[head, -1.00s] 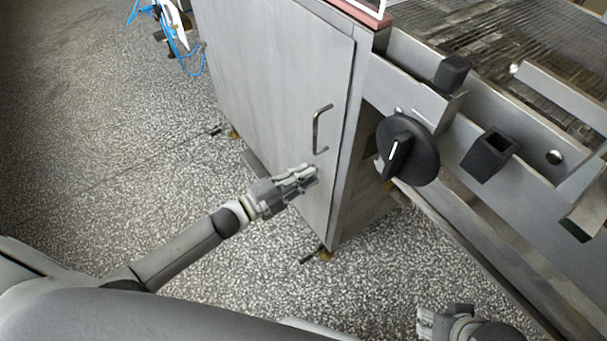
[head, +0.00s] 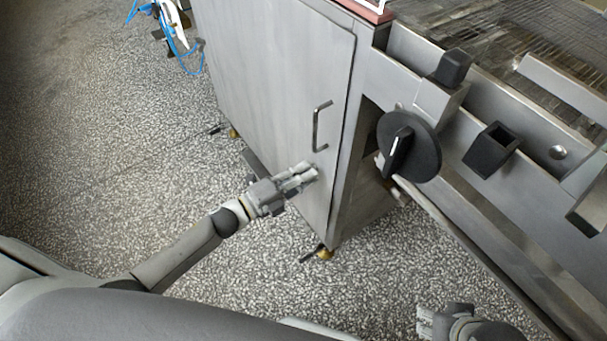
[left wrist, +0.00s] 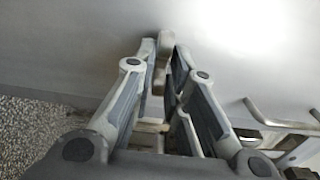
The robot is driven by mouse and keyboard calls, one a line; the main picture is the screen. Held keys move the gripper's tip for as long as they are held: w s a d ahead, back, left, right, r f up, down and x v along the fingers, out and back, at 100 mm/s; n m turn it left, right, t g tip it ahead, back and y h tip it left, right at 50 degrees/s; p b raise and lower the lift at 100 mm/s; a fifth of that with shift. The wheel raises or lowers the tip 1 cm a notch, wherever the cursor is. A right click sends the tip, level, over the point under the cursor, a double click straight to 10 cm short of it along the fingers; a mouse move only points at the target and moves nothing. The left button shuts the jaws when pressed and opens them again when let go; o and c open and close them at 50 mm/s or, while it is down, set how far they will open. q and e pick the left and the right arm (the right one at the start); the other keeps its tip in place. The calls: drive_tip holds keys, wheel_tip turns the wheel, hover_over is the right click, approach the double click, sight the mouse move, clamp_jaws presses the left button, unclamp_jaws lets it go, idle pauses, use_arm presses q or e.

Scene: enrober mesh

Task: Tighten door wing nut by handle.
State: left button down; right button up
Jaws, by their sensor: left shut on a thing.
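The grey cabinet door (head: 275,75) is closed, with a bent metal handle (head: 316,128) near its right edge. My left gripper (head: 312,172) is at the door's face just below the handle. In the left wrist view its fingers (left wrist: 161,55) are closed on a small pale metal piece, the wing nut (left wrist: 160,70), against the door. The fingers hide most of the nut. The handle also shows in the left wrist view (left wrist: 285,124), to the right of the fingers and apart from them. My right gripper (head: 426,323) is low in the head view, away from the door.
A large black rotary knob (head: 408,147) sticks out right of the door, beside a black square-ended part (head: 491,151) and the mesh conveyor (head: 480,40).

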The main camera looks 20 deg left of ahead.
use_arm(q)
drive_tip(key=c, duration=1.5)
unclamp_jaws()
drive_tip(key=v, duration=1.2)
